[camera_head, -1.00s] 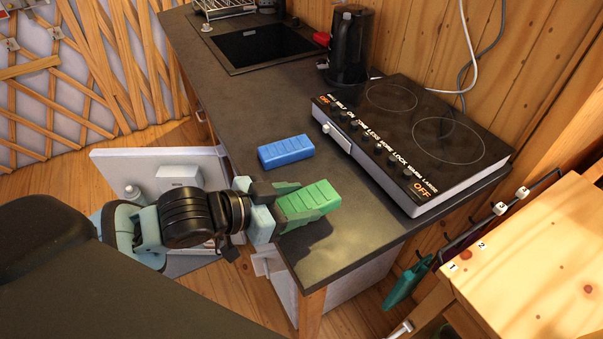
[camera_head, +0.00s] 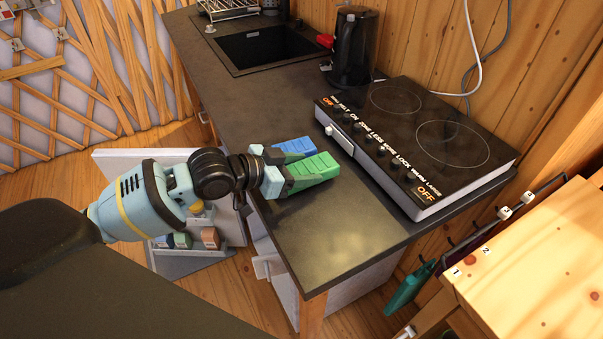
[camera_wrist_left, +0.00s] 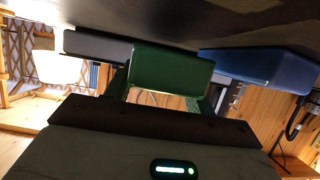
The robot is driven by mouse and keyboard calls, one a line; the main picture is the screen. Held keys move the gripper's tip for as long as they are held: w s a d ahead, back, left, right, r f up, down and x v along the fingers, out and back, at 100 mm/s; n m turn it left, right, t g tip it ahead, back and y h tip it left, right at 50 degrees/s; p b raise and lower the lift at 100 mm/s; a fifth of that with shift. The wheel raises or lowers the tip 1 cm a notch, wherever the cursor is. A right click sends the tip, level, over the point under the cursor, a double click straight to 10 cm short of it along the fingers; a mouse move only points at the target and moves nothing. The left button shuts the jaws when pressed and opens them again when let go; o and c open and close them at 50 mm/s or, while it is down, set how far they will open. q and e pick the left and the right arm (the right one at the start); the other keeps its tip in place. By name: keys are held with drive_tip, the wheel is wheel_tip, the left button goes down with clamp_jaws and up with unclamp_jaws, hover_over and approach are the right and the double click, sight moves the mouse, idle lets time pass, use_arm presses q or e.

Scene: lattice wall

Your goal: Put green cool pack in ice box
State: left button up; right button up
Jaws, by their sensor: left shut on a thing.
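The green cool pack (camera_head: 316,171) is a ribbed green block held above or at the dark counter, to the right of my left gripper (camera_head: 284,174). My left gripper is shut on its left end. In the left wrist view the green cool pack (camera_wrist_left: 170,82) sits between the fingers. A blue cool pack (camera_head: 293,147) lies on the counter right behind it, partly covered, and also shows in the left wrist view (camera_wrist_left: 258,66). A white open door (camera_head: 115,163) with shelf items stands below the counter's left edge; I cannot tell if this is the ice box. My right gripper is out of view.
The dark counter (camera_head: 350,235) is clear in front of the packs. A wooden table (camera_head: 535,265) stands at the right.

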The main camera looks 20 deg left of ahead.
use_arm(q)
drive_tip(key=shift+f, duration=0.8)
drive_tip(key=shift+f, duration=0.2)
drive_tip(key=o, duration=1.2)
drive_tip(key=shift+r, duration=0.25)
drive_tip(key=shift+s+a, duration=0.3)
drive_tip(key=shift+s, duration=0.05)
drive_tip(key=v, duration=1.1)
drive_tip(key=shift+p, duration=0.35)
drive_tip(key=shift+r, duration=0.15)
